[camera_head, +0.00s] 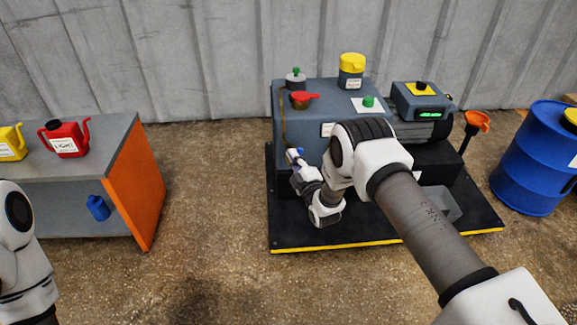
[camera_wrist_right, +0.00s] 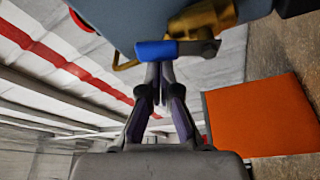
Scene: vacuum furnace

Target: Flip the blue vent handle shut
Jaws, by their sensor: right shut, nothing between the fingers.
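The blue vent handle (camera_wrist_right: 157,50) lies across the top middle of the right wrist view. It joins a grey metal lever at its right, beside a brass valve body (camera_wrist_right: 205,18). In the head view the handle (camera_head: 299,150) is a small blue spot on the left side of the grey-blue pump (camera_head: 300,121), partly hidden by my right gripper (camera_head: 294,157). In the wrist view my right gripper (camera_wrist_right: 160,70) is shut and empty, its fingertips right at the handle's lower edge. I cannot tell whether they touch it. My left gripper is out of view.
The pump stands on a black base (camera_head: 285,235) with a yellow front edge. On its top are a red handle (camera_head: 305,97) and a yellow-capped container (camera_head: 352,70). An orange-sided bench (camera_head: 133,185) is at left, a blue drum (camera_head: 530,160) at right. Open floor lies between bench and pump.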

